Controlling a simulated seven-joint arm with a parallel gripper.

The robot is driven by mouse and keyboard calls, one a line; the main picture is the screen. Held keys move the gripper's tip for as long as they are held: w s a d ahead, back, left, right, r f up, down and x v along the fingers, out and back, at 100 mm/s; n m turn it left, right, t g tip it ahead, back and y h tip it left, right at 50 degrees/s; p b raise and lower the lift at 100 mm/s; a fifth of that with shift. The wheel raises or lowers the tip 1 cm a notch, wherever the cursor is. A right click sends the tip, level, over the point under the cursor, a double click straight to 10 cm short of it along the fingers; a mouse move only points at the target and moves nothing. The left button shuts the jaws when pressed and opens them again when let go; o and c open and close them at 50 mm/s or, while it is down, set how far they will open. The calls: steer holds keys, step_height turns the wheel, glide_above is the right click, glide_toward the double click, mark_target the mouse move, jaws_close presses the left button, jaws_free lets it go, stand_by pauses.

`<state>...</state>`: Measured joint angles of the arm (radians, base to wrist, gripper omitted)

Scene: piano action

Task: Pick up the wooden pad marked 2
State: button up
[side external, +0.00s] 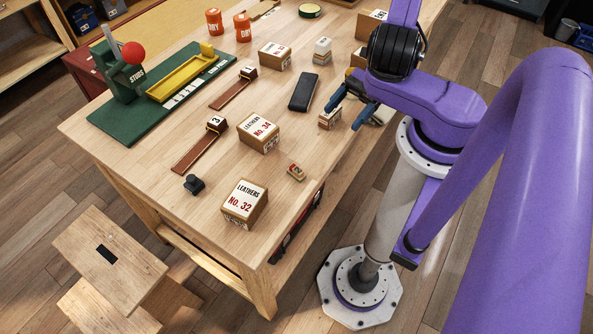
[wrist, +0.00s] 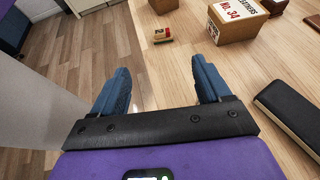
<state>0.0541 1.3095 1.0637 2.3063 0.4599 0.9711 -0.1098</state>
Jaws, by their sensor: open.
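The small wooden pad marked 2 (side external: 296,172) lies on the workbench near its front edge, between two leathers boxes. It has a red part and a pale label; it also shows in the wrist view (wrist: 162,34), at the top centre, beyond my fingertips. My gripper (side external: 347,108) has blue fingers spread apart with nothing between them. It is above the bench's right edge, up and to the right of the pad in the side view. In the wrist view my gripper (wrist: 160,68) is open and clear of the pad.
The No. 34 box (side external: 258,131) and No. 32 box (side external: 244,204) flank the pad. A dark case (side external: 304,92) and a small block (side external: 330,117) are near my gripper. A black knob-like object (side external: 194,184) and a strip with block 3 (side external: 200,150) lie left.

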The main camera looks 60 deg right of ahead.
glide_above(302, 163)
steer(key=s+d, duration=0.3)
steer(key=d, duration=0.1)
step_height(302, 163, down, 4)
steer(key=shift+w+a+r, duration=0.1)
steer(key=shift+w+x, duration=0.15)
steer(key=shift+x, duration=1.5)
steer(key=shift+w+x, duration=0.1)
steer(key=shift+x, duration=1.55)
steer(key=c, duration=1.1)
